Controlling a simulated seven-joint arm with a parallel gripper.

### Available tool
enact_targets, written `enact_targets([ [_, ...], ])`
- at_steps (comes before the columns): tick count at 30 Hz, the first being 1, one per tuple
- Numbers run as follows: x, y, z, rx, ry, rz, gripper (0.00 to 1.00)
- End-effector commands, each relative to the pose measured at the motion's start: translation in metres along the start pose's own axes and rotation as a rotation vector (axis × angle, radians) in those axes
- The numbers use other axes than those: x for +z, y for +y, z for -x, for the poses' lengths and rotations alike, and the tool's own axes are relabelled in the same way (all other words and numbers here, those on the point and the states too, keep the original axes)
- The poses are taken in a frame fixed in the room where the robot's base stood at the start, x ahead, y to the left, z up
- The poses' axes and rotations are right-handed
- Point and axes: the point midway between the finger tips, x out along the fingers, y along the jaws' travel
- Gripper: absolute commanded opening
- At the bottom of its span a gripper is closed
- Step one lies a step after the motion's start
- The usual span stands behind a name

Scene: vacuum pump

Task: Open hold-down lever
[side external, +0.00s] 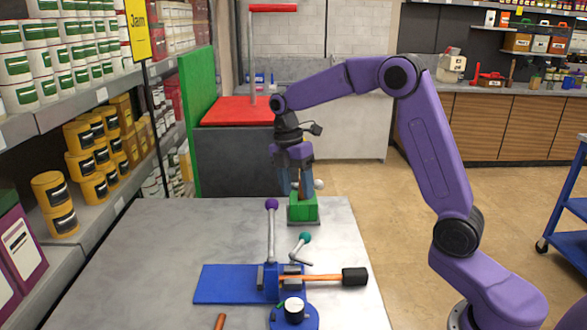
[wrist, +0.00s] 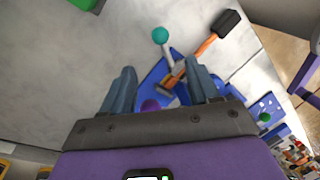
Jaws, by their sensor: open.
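A blue clamp device (side external: 228,284) lies on the grey table; its blue base also shows in the wrist view (wrist: 150,82). One lever stands near upright with a purple knob (side external: 271,204), which shows between my fingers in the wrist view (wrist: 150,106). A shorter, tilted lever has a teal knob (side external: 305,237), also in the wrist view (wrist: 160,36). Which lever is the hold-down one, I cannot tell. My gripper (side external: 297,192) points down at the table's far end, apart from both levers. Its fingers (wrist: 160,72) are open, with nothing seen held.
A green block (side external: 303,208) stands just under my gripper. An orange bar with a black end (side external: 354,277) lies across the device's right side. A round blue base with a white dial (side external: 294,309) is in front. The table's left part (side external: 140,255) is clear.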

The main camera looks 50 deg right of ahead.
Motion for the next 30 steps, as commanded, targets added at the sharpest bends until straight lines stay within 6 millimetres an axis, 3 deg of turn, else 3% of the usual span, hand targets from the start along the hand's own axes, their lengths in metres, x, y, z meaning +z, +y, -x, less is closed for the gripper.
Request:
enact_targets([
  [3, 0.0, 0.0, 0.021, 0.004, 0.0, 0.0, 0.6],
  [9, -0.001, 0.001, 0.041, 0.003, 0.0, 0.0, 0.6],
  [20, 0.0, 0.0, 0.046, 0.0, 0.0, 0.0, 0.6],
  [26, -0.001, -0.001, 0.045, 0.018, 0.001, -0.067, 0.0],
  [30, -0.001, -0.007, 0.041, 0.068, 0.01, -0.274, 0.0],
])
